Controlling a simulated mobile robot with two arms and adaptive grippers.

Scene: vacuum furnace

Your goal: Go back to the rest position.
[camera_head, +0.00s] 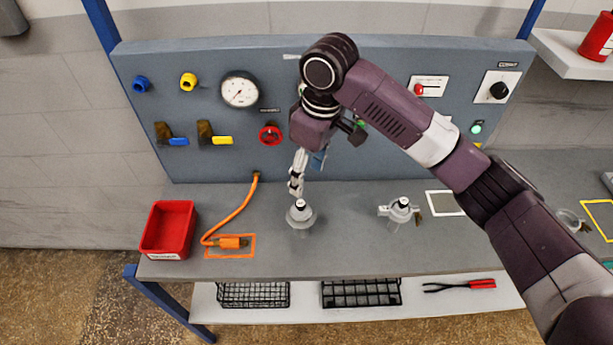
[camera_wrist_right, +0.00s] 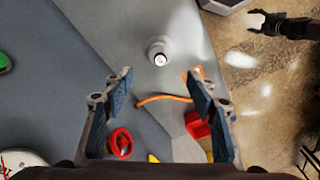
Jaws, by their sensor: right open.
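My right arm reaches in from the right in the head view. My right gripper (camera_head: 307,172) hangs over the bench in front of the blue-grey panel (camera_head: 330,80). In the right wrist view its two fingers (camera_wrist_right: 158,100) are spread wide with nothing between them. A grey flanged fitting with a dark top (camera_head: 301,218) stands on the bench just below the gripper, apart from it. The fitting also shows in the right wrist view (camera_wrist_right: 160,52). A dark gripper-like part, probably my left gripper (camera_wrist_right: 262,20), shows small at that view's upper right; its jaw state is unclear.
A red bin (camera_head: 148,230) and an orange hose (camera_head: 236,212) lie at the bench's left. A second grey fitting (camera_head: 398,210) stands right of the first. The panel carries a gauge (camera_head: 239,90), a red knob (camera_head: 270,135) and valves. Bare bench lies along the front edge.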

